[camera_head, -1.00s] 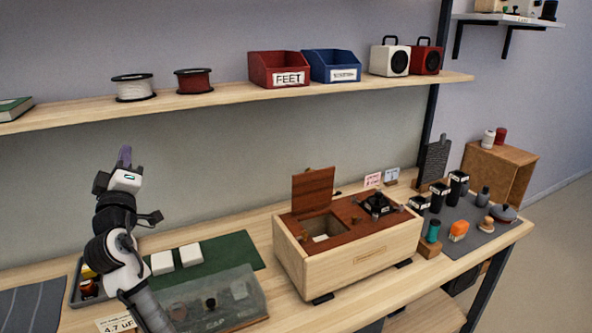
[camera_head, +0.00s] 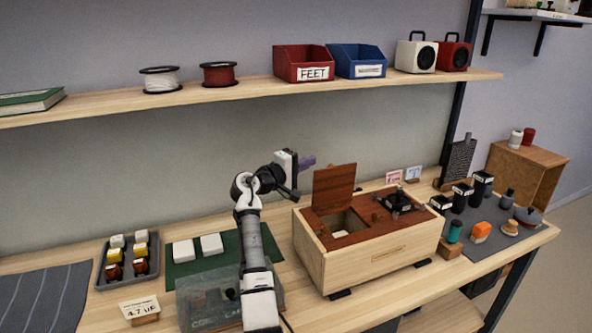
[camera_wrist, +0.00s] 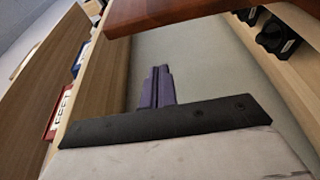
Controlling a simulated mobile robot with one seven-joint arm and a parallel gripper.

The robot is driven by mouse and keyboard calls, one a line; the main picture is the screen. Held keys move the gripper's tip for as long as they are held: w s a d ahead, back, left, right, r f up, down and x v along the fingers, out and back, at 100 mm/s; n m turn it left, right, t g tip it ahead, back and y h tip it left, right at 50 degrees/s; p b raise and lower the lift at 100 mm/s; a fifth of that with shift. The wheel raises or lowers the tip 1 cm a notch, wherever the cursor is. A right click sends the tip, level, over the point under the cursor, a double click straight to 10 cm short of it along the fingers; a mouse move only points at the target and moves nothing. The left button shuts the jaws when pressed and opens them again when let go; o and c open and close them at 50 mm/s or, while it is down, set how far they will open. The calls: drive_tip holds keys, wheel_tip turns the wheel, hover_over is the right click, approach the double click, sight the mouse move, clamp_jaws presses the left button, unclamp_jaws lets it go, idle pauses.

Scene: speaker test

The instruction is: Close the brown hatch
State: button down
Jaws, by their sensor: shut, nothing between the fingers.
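The brown hatch (camera_head: 333,188) stands open, roughly upright, at the left part of the wooden box (camera_head: 370,262). The opening (camera_head: 342,226) in the box's brown top is uncovered, with something pale inside. My gripper (camera_head: 307,162) has purple fingers and is just left of the hatch's upper edge, behind or beside it; I see no clear contact. In the wrist view my gripper (camera_wrist: 156,88) is shut and empty, and a brown wooden panel, apparently the hatch (camera_wrist: 170,12), crosses the top of the picture.
A black knob fitting (camera_head: 397,200) sits on the box's right part. A clear case (camera_head: 205,300) lies under my arm. The shelf (camera_head: 250,86) with bins runs above. Black containers (camera_head: 462,197) stand on a grey mat at the right.

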sight(332, 184)
drive_tip(key=s+d, duration=0.1)
drive_tip(key=s+d+p, duration=0.1)
drive_tip(key=d, duration=0.1)
drive_tip(key=shift+s+d+f, duration=0.1)
idle(0.4)
idle(0.4)
